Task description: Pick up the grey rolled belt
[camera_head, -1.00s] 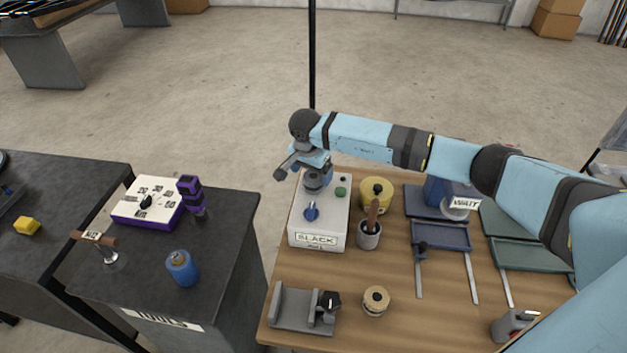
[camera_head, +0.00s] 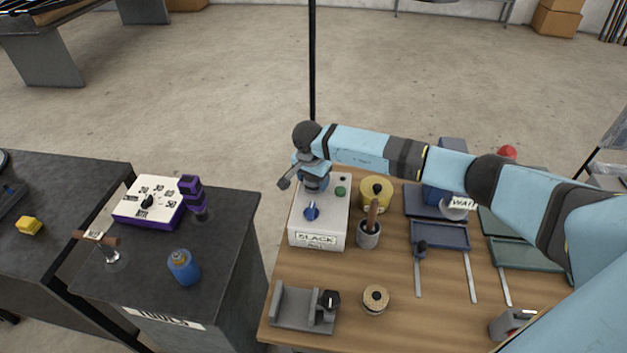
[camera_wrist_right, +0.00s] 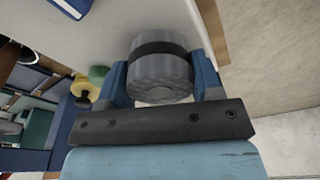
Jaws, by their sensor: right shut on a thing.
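The grey rolled belt (camera_wrist_right: 158,70) is a ribbed grey cylinder with a dark band around it, between the two blue fingers in the right wrist view. My right gripper (camera_wrist_right: 160,85) is shut on it, one finger on each side. In the head view my right gripper (camera_head: 315,183) is at the back of the white box labelled SLACK (camera_head: 318,222), and the fingers and wrist largely cover the belt there. Whether the belt touches the box top is hard to tell. My left gripper is not in view.
A blue knob (camera_head: 311,212) and a green button (camera_head: 341,191) are on the box. A yellow roll (camera_head: 376,194) and a grey cup (camera_head: 369,236) with a wooden handle stand close to its right. Blue trays and a grey clamp (camera_head: 303,307) are on the wooden table.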

